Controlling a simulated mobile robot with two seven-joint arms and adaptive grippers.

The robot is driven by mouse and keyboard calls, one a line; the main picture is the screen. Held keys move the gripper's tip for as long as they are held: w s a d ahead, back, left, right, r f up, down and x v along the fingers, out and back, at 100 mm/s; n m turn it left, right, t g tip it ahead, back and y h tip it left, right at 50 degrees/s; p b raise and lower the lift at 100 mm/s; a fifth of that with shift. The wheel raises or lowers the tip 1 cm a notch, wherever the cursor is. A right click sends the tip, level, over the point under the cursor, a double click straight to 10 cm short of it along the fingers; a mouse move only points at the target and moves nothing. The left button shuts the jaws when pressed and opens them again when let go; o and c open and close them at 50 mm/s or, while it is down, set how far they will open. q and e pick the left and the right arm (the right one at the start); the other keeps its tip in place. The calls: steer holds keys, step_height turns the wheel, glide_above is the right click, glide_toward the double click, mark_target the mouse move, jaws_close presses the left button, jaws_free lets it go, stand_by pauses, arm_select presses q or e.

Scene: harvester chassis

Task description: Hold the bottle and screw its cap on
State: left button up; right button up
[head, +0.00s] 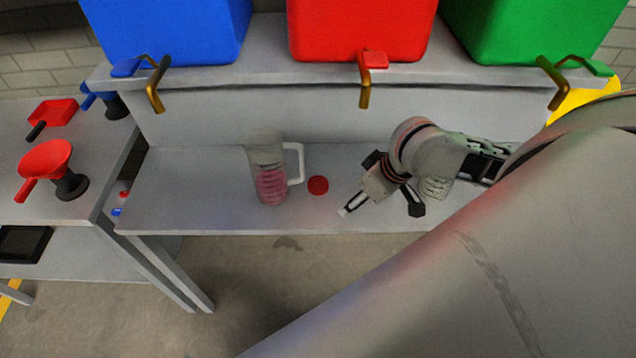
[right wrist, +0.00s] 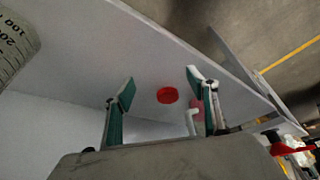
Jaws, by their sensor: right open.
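The red cap (head: 318,185) lies flat on the grey bench, just right of a clear handled vessel (head: 270,183) with pink contents, which stands upright. The cap also shows in the right wrist view (right wrist: 167,95), seen between the fingers. A pale ribbed vessel (head: 435,188) stands behind my right gripper, partly hidden; a container with printed scale marks (right wrist: 14,45) shows in the right wrist view. I cannot tell which vessel is the bottle. My right gripper (head: 380,210) is open and empty, right of the cap and apart from it. My left gripper is out of view.
Blue (head: 175,30), red (head: 360,28) and green (head: 530,30) bins stand on the shelf behind the bench (head: 190,190). Brass-coloured levers hang at the shelf edge. The bench left of the handled vessel is clear.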

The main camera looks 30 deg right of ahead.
glide_above(319, 183)
steer(key=s, duration=0.2)
steer(key=shift+s+d, duration=0.2)
steer(key=shift+f, duration=0.1)
steer(key=x, duration=0.5)
steer(key=c, duration=0.8)
